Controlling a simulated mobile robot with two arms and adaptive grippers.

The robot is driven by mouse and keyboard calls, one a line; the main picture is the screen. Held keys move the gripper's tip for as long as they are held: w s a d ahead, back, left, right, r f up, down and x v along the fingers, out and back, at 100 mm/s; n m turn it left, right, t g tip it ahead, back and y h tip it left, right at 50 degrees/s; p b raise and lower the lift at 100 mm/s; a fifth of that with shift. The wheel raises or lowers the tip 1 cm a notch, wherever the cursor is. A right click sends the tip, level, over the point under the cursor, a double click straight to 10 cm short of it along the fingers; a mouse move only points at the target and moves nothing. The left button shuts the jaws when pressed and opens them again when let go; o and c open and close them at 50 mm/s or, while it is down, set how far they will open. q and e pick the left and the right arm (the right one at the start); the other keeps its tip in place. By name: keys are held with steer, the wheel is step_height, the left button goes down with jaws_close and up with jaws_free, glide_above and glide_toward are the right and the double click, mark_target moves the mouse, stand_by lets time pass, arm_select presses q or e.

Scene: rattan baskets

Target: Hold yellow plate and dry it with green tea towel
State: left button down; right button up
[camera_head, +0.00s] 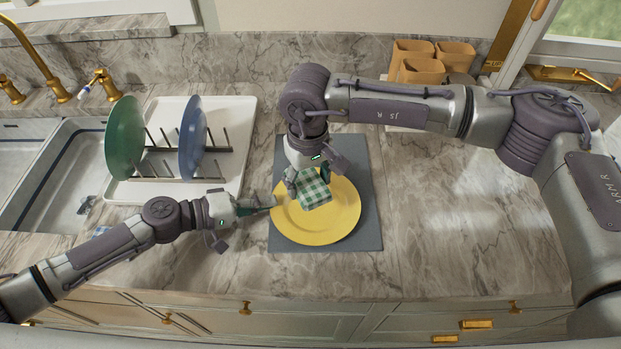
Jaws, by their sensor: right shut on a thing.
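The yellow plate (335,228) lies over the grey mat on the counter. My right gripper (306,181) reaches down from above and is shut on the green and white checked tea towel (315,195). The bunched towel is over the plate's upper middle, and I cannot tell how firmly it touches. My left gripper (266,207) comes in from the left at the plate's left rim. Its fingertips are small and partly hidden, so I cannot tell whether they grip the rim.
A white tray (229,170) with a rack holds a green plate (124,140) and a blue plate (192,138). A sink (60,170) with gold taps is at the left. Orange-brown containers (420,70) stand at the back. The marble counter (440,240) right of the grey mat (368,170) is clear.

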arm_select(q)
steer(key=shift+s+f, duration=0.25)
arm_select(e)
steer(key=a, duration=0.1)
steer(key=s+a, duration=0.1)
steer(key=a, duration=0.1)
steer(key=s+a, duration=0.1)
steer(key=a, duration=0.1)
steer(key=shift+s+a, duration=0.15)
steer(key=shift+s, duration=0.05)
arm_select(q)
steer(key=c, duration=1.2)
jaws_free()
steer(key=shift+r, duration=0.1)
steer(key=shift+c, duration=0.2)
steer(key=shift+a, duration=0.1)
steer(key=shift+v, duration=3.85)
steer(key=shift+r, duration=0.1)
